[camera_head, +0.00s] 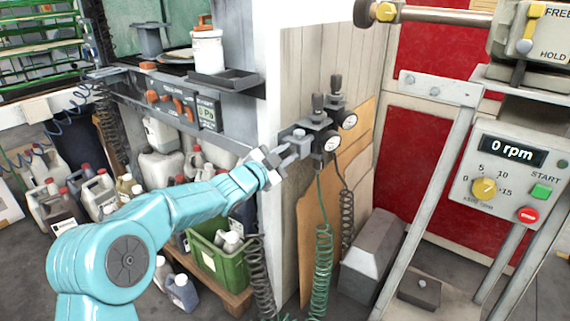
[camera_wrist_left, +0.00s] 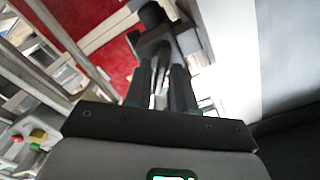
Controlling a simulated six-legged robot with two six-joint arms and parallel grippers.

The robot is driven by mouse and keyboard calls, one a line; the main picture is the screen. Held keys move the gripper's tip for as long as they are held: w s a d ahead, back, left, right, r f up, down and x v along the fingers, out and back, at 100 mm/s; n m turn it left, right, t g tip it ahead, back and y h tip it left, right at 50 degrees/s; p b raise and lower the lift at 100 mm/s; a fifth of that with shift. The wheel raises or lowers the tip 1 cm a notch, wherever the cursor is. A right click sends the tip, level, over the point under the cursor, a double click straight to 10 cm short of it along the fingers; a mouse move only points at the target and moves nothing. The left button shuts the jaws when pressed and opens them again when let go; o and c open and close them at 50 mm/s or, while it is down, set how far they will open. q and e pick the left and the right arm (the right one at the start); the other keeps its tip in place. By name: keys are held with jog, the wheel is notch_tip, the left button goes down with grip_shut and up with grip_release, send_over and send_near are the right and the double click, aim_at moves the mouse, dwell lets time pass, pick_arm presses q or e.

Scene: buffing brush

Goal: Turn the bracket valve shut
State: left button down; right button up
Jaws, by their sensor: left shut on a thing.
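The bracket valve (camera_head: 320,124) is a grey fitting with a black top knob and a round white gauge, mounted at the edge of the wooden wall panel. A second similar unit with a gauge (camera_head: 348,119) sits just behind it. My left gripper (camera_head: 290,148) reaches it from the left and is shut on a grey part at its near side. In the left wrist view the two dark fingers (camera_wrist_left: 165,88) close around a narrow light grey piece, with the dark valve body beyond. The fingers hide much of the held part. My right gripper is not in view.
A green coiled hose (camera_head: 322,265) hangs below the valve. A control box reading 0 rpm (camera_head: 515,175) stands on a grey frame at right. Several jugs and a green crate (camera_head: 222,262) are below left. A shelf with a white canister (camera_head: 208,52) is at upper left.

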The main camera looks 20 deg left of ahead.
pick_arm(q)
jog(key=m+b, duration=0.1)
jog(key=m, duration=0.1)
jog(key=m+b, duration=0.2)
jog(key=m, duration=0.1)
jog(key=shift+f+m+b, duration=0.3)
jog(key=shift+f+b, duration=0.05)
jog(key=shift+b, duration=0.05)
jog(key=m+b, duration=0.2)
jog(key=m, duration=0.1)
jog(key=shift+m, duration=0.4)
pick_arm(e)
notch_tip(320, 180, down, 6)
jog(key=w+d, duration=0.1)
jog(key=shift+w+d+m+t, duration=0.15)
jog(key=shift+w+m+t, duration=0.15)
pick_arm(q)
jog(key=shift+r+m, duration=0.1)
jog(key=shift+m, duration=0.3)
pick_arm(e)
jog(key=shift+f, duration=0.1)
pick_arm(q)
jog(key=c, duration=1.2)
grip_release()
jog(key=shift+d, duration=0.1)
